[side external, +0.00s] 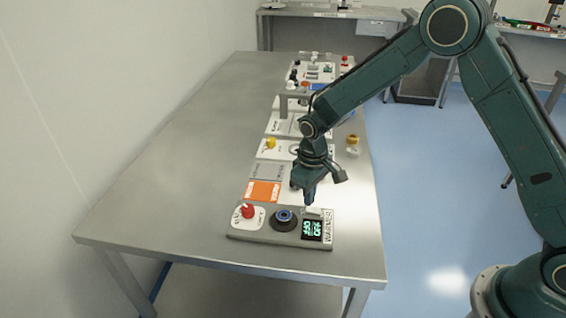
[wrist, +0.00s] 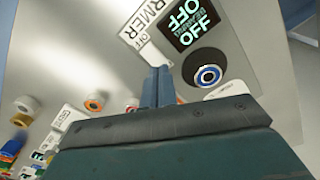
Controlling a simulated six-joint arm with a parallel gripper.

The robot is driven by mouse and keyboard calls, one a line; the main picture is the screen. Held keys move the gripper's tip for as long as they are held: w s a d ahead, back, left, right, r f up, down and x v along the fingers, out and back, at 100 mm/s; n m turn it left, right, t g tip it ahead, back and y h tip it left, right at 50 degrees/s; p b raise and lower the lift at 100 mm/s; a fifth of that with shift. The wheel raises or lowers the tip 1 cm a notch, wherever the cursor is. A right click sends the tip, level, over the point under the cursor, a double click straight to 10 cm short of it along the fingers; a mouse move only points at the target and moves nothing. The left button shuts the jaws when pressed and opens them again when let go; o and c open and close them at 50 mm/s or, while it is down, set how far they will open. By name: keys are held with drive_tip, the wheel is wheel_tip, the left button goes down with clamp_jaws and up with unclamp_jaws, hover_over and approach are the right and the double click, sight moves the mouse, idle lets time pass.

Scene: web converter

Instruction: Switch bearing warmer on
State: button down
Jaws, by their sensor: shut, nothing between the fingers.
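The bearing warmer (side external: 280,239) is a grey panel at the front of the steel table. Its dark display (side external: 312,231) shows green text, and in the wrist view the display (wrist: 185,22) reads OFF. A white WARMER label (side external: 329,227) sits beside it. A dark ring-shaped bearing with a blue ring (side external: 284,217) is left of the display. A small white plate (side external: 312,211) lies behind the display; the wrist view shows OFF printed near there. My gripper (side external: 308,201) is shut and empty, its tips just above this plate. The fingers (wrist: 158,78) hide any switch there.
A red knob (side external: 247,211) on a white plate sits at the panel's left. Orange (side external: 263,192) and grey tiles lie behind the panel, with more stations further back. A yellow part (side external: 352,141) is near the right edge. The table's left side (side external: 170,170) is clear.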

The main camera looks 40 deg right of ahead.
drive_tip(key=shift+f, duration=1)
idle(0.9)
drive_tip(key=shift+r, duration=3.55)
